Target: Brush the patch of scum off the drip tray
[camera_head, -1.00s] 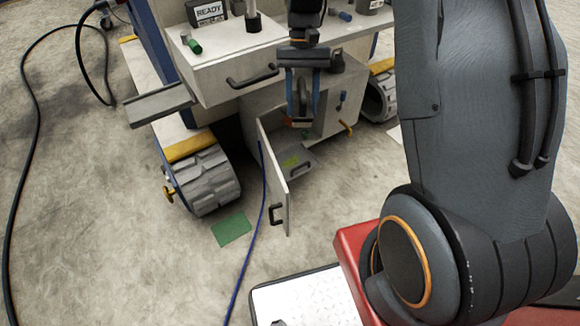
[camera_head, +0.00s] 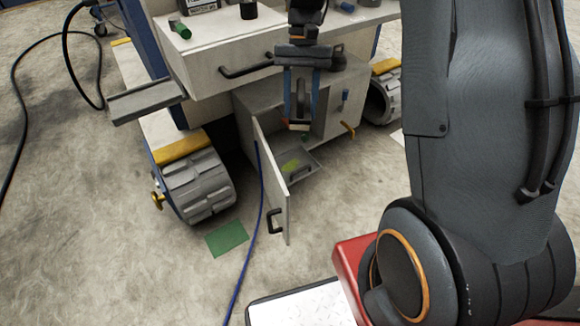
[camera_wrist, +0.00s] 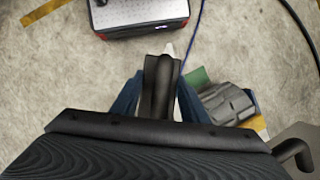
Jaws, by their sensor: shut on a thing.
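The drip tray (camera_head: 306,166) is a shallow grey tray low in the open cabinet, partly hidden by the door. A yellow-green patch of scum (camera_head: 291,166) lies on it. My gripper (camera_head: 301,98) has blue fingers shut on the dark handle of a brush (camera_head: 301,104). The brush hangs down, its pale lower end above and apart from the tray in the picture. In the wrist view the gripper (camera_wrist: 157,98) holds the dark handle (camera_wrist: 160,80) between its fingers; the tray is not visible there.
The cabinet door (camera_head: 273,190) stands open toward me, with a blue hose (camera_head: 258,195) beside it. A drawer front with a handle (camera_head: 245,68) overhangs the cabinet. A grey wheel (camera_head: 197,185) and a green sheet (camera_head: 227,238) are to the left.

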